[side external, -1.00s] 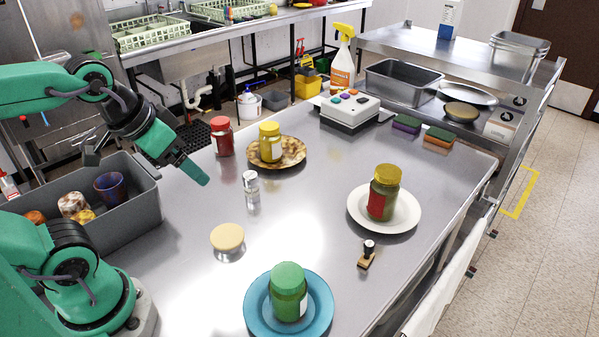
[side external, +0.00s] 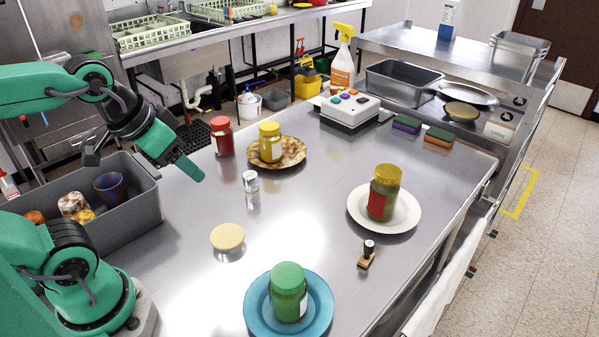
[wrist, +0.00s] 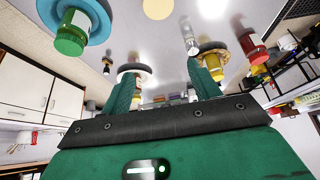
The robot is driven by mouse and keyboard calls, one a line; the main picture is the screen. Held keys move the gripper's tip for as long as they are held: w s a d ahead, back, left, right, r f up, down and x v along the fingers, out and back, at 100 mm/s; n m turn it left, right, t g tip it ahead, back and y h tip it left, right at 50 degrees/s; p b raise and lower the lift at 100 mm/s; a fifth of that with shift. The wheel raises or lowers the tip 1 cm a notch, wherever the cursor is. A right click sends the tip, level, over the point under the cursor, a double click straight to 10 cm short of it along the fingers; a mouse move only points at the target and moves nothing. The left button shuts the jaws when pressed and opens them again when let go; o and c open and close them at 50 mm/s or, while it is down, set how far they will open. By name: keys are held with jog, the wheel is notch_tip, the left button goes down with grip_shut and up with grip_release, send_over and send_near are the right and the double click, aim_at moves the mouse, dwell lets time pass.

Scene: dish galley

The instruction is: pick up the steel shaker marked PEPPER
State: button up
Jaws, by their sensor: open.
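A small steel shaker (side external: 251,182) stands upright on the steel table, near the middle, in the side view; its marking is too small to read. It also shows in the wrist view (wrist: 191,40), in the upper part of the picture. My gripper (side external: 184,163) hangs above the table to the left of the shaker, apart from it. In the wrist view my gripper (wrist: 166,84) has its two green fingers spread with nothing between them. The shaker appears beyond the fingers, near the right one.
A red-lidded jar (side external: 222,137) and a yellow-lidded jar (side external: 270,143) on a brown plate (side external: 297,150) stand behind the shaker. A cream disc (side external: 227,237) is in front. A grey bin (side external: 146,209) is left. A blue plate (side external: 256,315) and white plate (side external: 407,217) hold jars.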

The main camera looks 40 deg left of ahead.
jog(key=shift+w, duration=0.1)
jog(key=m+g, duration=0.3)
jog(key=g, duration=0.2)
send_over(252, 189)
jog(key=a, duration=0.2)
jog(key=f, duration=1.5)
jog(key=shift+w+d+f, duration=0.15)
jog(key=shift+w+f, duration=0.25)
jog(key=shift+w+f+m+g, duration=0.2)
jog(key=shift+f+m+g, duration=0.1)
jog(key=shift+f, duration=4)
